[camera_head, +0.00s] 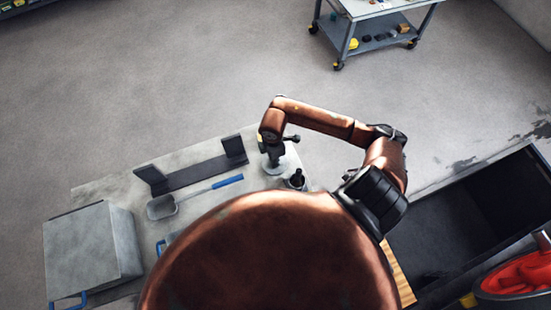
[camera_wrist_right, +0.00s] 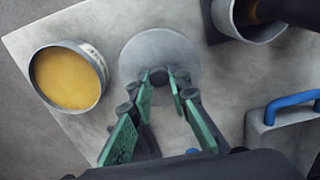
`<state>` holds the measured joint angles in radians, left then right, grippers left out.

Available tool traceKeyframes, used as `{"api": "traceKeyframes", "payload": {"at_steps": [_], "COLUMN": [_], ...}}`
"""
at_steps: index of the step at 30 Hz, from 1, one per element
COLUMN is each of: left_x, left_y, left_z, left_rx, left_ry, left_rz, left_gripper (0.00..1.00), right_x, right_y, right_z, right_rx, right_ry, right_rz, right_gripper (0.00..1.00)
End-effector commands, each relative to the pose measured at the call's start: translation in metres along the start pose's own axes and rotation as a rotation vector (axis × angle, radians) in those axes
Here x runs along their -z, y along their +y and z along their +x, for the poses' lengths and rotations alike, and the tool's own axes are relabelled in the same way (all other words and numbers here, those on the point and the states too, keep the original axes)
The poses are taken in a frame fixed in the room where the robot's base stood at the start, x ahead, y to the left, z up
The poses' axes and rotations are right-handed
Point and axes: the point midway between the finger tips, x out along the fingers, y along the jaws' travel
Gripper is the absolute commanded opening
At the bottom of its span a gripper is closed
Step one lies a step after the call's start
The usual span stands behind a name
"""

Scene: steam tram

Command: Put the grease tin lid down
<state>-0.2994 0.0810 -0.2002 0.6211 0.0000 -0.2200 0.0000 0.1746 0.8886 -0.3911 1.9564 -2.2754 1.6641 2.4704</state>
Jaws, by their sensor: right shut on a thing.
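The grease tin lid (camera_wrist_right: 160,52) is a round grey disc with a small dark knob at its middle. My right gripper (camera_wrist_right: 163,78) is shut on that knob, with its green-padded fingers on either side. I cannot tell whether the lid touches the bench top or hangs just above it. The open grease tin (camera_wrist_right: 68,78), full of yellow grease, stands left of the lid in the right wrist view, apart from it. In the head view my right gripper (camera_head: 272,153) is over the bench's far right corner, with the lid (camera_head: 274,168) below it. My left gripper is not in view.
A grey cup (camera_wrist_right: 250,22) with a dark thing in it stands close to the lid. A grey block with a blue handle (camera_wrist_right: 292,106) is at right. A dark bracket (camera_head: 192,174), a blue-handled shovel (camera_head: 195,195) and a grey box (camera_head: 88,250) occupy the bench (camera_head: 120,188).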

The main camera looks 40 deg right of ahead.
Motion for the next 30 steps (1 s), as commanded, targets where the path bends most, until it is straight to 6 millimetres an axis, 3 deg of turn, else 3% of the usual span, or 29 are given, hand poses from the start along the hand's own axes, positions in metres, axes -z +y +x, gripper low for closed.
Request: {"api": "traceKeyframes", "payload": {"at_steps": [4,15,16,21,23,30], "left_x": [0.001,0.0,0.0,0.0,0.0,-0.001], "left_y": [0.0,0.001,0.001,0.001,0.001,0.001], "left_z": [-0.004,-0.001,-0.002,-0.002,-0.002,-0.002], "left_rx": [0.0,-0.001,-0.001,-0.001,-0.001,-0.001], "left_ry": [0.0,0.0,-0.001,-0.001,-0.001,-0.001], "left_rz": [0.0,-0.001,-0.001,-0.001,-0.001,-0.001], "left_gripper": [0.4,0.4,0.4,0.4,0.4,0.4], "right_x": [0.0,0.0,0.0,0.0,0.0,0.0], "right_y": [-0.001,-0.001,-0.001,-0.001,-0.001,-0.001], "right_z": [0.019,0.025,0.025,0.025,0.025,0.025], "right_rx": [0.003,0.002,0.001,0.002,0.002,0.002], "right_ry": [0.001,-0.001,-0.001,-0.001,-0.001,-0.001], "right_rz": [0.001,0.0,0.0,0.0,0.0,0.0], "right_gripper": [0.0,0.0,0.18,0.29,0.34,0.34]}}
